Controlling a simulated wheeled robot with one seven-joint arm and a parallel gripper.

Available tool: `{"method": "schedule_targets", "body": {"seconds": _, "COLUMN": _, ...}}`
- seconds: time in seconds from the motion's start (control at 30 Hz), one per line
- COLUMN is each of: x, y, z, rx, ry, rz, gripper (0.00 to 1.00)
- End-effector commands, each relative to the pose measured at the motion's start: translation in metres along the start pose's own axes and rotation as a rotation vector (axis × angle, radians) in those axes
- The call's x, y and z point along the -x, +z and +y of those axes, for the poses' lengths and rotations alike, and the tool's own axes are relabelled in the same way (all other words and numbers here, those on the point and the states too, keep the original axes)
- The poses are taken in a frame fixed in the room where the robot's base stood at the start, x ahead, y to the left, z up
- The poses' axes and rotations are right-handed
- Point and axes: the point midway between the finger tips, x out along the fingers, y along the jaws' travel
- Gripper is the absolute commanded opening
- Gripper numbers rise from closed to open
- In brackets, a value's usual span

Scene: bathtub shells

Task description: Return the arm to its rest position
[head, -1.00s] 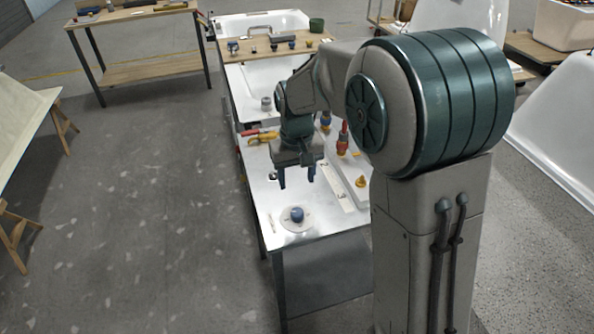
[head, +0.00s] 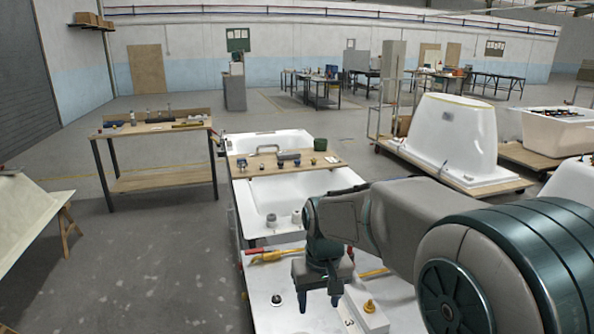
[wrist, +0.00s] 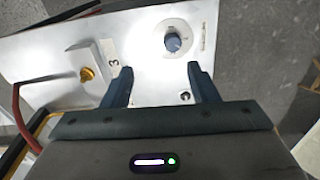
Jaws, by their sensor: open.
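My gripper (head: 318,297) points down above the metal-topped bench (head: 268,318) in the head view. In the wrist view my gripper (wrist: 160,72) has its two dark blue fingers apart with nothing between them. A brass fitting (wrist: 88,74) on a white block marked 3 is to the left of the fingers. The brass fitting also shows in the head view (head: 369,305), right of my gripper.
A white tub (head: 300,192) with a wooden board (head: 285,163) across it lies behind the bench. Yellow- and red-handled tools (head: 275,256) lie near the bench's far left. A wooden workbench (head: 155,130) stands farther left. Open grey floor (head: 130,260) lies left of the bench.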

Motion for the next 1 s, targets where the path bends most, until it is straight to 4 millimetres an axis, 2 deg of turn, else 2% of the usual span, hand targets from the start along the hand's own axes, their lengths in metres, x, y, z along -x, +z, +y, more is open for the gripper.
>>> {"method": "schedule_targets", "body": {"seconds": 0.03, "x": 0.010, "y": 0.016, "z": 0.010, "rx": -0.023, "ry": -0.003, "rz": 0.022, "gripper": 0.54}}
{"method": "schedule_targets", "body": {"seconds": 0.2, "x": 0.028, "y": 0.066, "z": 0.033, "rx": -0.084, "ry": -0.002, "rz": 0.082, "gripper": 0.54}}
{"method": "schedule_targets", "body": {"seconds": 0.4, "x": 0.036, "y": 0.126, "z": 0.051, "rx": -0.155, "ry": 0.015, "rz": 0.150, "gripper": 0.54}}
{"method": "schedule_targets", "body": {"seconds": 0.53, "x": 0.035, "y": 0.157, "z": 0.057, "rx": -0.191, "ry": 0.032, "rz": 0.184, "gripper": 0.54}}
{"method": "schedule_targets", "body": {"seconds": 0.73, "x": 0.030, "y": 0.182, "z": 0.061, "rx": -0.220, "ry": 0.048, "rz": 0.212, "gripper": 0.54}}
{"method": "schedule_targets", "body": {"seconds": 1.0, "x": 0.029, "y": 0.185, "z": 0.061, "rx": -0.224, "ry": 0.050, "rz": 0.215, "gripper": 0.54}}
